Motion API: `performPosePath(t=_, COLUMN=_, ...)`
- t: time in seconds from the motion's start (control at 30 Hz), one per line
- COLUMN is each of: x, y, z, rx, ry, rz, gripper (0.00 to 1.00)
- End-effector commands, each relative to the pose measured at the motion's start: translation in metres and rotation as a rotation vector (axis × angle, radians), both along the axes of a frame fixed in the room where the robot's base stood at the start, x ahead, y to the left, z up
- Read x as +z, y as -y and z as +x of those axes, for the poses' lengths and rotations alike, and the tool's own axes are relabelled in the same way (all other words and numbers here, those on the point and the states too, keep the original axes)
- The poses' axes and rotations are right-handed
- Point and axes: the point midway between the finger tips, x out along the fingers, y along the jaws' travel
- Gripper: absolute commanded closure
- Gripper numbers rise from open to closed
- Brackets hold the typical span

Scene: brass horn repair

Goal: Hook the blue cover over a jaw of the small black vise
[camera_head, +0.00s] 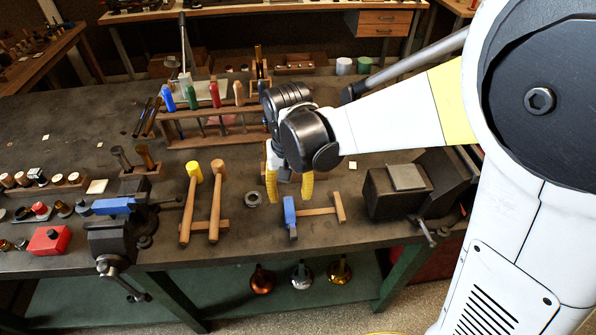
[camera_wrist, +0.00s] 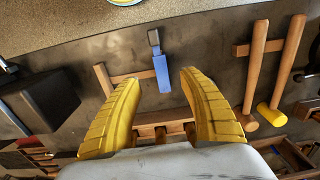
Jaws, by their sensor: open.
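A blue piece with a grey block-like end, which looks like the blue cover (camera_head: 290,210), lies against a wooden T-shaped piece near the bench's front edge. It also shows in the wrist view (camera_wrist: 162,73), ahead of and between the fingertips. My gripper (camera_head: 289,199) is open and points down just above and behind it; its yellow fingers (camera_wrist: 157,88) hold nothing. Whether they touch the blue piece cannot be told. The small black vise (camera_head: 108,240) stands at the front left, with another blue piece (camera_head: 115,205) on its jaws.
Two mallets (camera_head: 215,200) lie on a wooden rest left of my gripper, with a metal ring (camera_head: 252,199) between. A dark block-like vise (camera_head: 390,195) stands to the right. A wooden tool rack (camera_head: 215,128) is behind. A red box (camera_head: 49,240) sits far left.

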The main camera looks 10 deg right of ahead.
Motion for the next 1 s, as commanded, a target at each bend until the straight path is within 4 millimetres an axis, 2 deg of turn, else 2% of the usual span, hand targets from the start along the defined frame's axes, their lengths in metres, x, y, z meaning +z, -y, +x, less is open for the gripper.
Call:
performPosePath(t=0.3, x=-0.049, y=-0.003, z=0.001, rx=-0.001, ry=-0.011, rz=-0.004, gripper=0.5)
performPosePath(t=0.57, x=-0.067, y=-0.003, z=0.001, rx=0.0, ry=-0.01, rz=-0.003, gripper=0.5)
performPosePath(t=0.83, x=-0.108, y=-0.003, z=0.0, rx=0.0, ry=-0.009, rz=-0.003, gripper=0.5)
performPosePath(t=1.0, x=-0.112, y=-0.003, z=0.0, rx=0.0, ry=-0.009, rz=-0.003, gripper=0.5)
